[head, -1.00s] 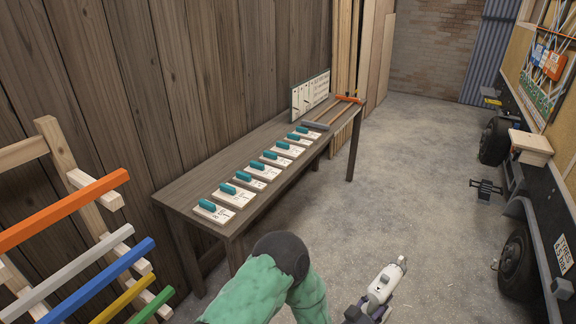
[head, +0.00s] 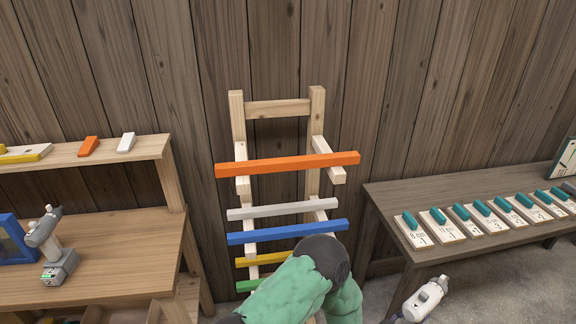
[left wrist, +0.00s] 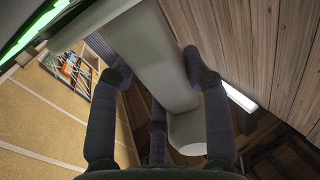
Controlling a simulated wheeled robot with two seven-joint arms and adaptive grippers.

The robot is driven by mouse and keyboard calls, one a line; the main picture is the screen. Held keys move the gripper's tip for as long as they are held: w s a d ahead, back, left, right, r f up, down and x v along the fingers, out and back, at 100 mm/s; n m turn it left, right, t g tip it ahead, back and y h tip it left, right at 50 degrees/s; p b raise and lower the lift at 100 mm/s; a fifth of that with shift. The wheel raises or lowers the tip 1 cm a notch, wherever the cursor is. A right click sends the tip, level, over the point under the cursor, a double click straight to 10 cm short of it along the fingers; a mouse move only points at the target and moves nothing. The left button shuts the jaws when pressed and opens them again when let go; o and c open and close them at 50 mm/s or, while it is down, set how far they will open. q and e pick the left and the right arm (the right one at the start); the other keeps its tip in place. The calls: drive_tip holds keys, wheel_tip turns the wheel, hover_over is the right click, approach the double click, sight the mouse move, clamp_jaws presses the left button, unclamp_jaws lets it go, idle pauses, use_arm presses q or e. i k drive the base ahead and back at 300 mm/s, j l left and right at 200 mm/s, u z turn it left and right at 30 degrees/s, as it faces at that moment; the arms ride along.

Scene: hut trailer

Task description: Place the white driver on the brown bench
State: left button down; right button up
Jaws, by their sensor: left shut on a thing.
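The white driver (head: 424,298) is at the bottom right of the head view, in front of the dark brown bench (head: 400,193) and clear of its top. In the left wrist view its pale body (left wrist: 160,50) lies between the dark fingers of my left gripper (left wrist: 153,85), which is shut on it. The left gripper itself is mostly cut off below the head view. A lighter brown wooden bench (head: 120,238) stands at the left. My right gripper does not show.
A grey drill (head: 54,250) and blue frame (head: 14,240) stand on the lighter bench. Its shelf (head: 80,156) holds an orange block (head: 89,146) and a white block (head: 126,142). A rack with coloured bars (head: 288,164) stands between the benches. Teal blocks on cards (head: 440,228) line the dark bench.

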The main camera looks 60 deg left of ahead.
sight(101, 264)
drive_tip(key=i+u, duration=0.1)
drive_tip(key=u, duration=1.2)
